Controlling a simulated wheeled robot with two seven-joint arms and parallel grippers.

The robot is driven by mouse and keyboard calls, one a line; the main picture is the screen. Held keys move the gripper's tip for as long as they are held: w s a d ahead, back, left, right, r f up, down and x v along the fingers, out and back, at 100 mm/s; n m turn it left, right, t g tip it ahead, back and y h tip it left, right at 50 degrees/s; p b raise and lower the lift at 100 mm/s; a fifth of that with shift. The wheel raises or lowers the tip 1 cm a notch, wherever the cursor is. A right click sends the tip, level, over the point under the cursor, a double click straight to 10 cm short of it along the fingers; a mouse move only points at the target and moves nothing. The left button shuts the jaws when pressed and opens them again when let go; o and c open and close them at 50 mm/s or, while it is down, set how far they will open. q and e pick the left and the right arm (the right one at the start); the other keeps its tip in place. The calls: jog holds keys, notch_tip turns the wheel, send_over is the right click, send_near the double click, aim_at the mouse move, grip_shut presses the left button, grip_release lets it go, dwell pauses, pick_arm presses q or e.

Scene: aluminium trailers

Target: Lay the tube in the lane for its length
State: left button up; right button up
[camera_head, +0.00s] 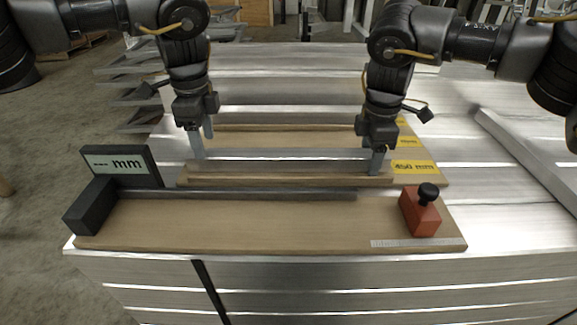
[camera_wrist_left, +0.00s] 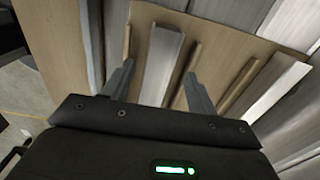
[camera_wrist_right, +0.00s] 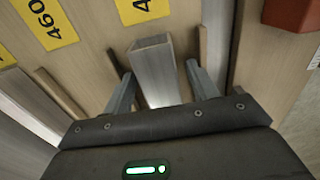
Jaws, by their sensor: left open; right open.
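In front lies a measuring board (camera_head: 250,225) with a dark display (camera_head: 120,165) reading "--- mm", a black end block (camera_head: 90,206), a grey fence and a red block with black knob (camera_head: 421,213).

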pick_arm(q)
notch_tip(320, 180, up, 8)
jog(key=shift+f, duration=0.2)
pick_arm(e)
notch_tip(320, 180, up, 12)
dwell(0.6)
pick_arm(q)
jog(key=shift+d, duration=0.1)
pick_arm(e)
jog(key=shift+d, duration=0.1)
